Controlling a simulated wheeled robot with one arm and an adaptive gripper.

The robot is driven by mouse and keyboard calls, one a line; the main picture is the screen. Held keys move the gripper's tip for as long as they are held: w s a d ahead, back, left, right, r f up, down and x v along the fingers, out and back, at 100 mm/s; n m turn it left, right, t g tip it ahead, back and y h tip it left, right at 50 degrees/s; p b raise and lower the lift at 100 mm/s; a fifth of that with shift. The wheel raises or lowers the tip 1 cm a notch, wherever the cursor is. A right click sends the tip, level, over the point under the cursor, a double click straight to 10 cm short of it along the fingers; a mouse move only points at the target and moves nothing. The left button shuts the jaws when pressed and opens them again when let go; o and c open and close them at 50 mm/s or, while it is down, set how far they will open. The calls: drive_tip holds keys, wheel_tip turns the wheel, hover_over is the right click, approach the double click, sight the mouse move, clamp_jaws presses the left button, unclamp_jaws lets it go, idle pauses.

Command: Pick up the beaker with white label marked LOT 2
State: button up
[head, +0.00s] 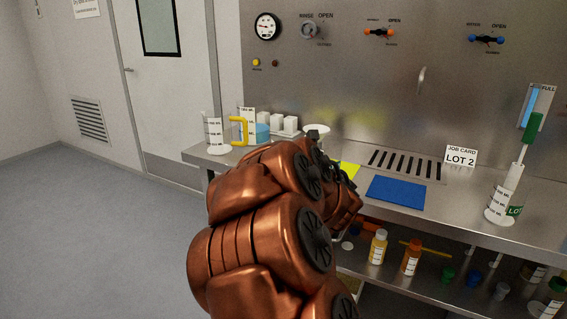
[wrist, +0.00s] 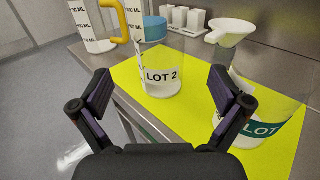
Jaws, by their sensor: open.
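The clear beaker with a white LOT 2 label (wrist: 161,77) stands upright on a yellow mat (wrist: 205,72) in the wrist view. My gripper (wrist: 161,84) is open and empty, its two dark fingers apart in front of the beaker, which shows in the gap between them. No contact shows. A second clear vessel with a teal LOT label (wrist: 262,130) stands on the mat to the right, close to my right finger. A white funnel (wrist: 230,33) shows above it. In the head view my copper arm hides the labelled beaker and most of the gripper.
A blue mat (head: 396,192) lies bare on the right. A JOB CARD reading LOT 2 (head: 460,157) stands behind.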

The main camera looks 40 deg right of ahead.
sight(281, 136)
drive_tip(key=shift+w+d, duration=0.2)
drive_tip(key=shift+w, duration=0.25)
drive_tip(key=x, duration=0.5)
drive_tip(key=shift+w+d, duration=0.2)
drive_tip(key=shift+w, duration=0.15)
drive_tip(key=shift+p+x, duration=0.6)
drive_tip(key=shift+x, duration=2)
drive_tip(key=shift+r, duration=0.15)
drive_tip(key=c, duration=1.4)
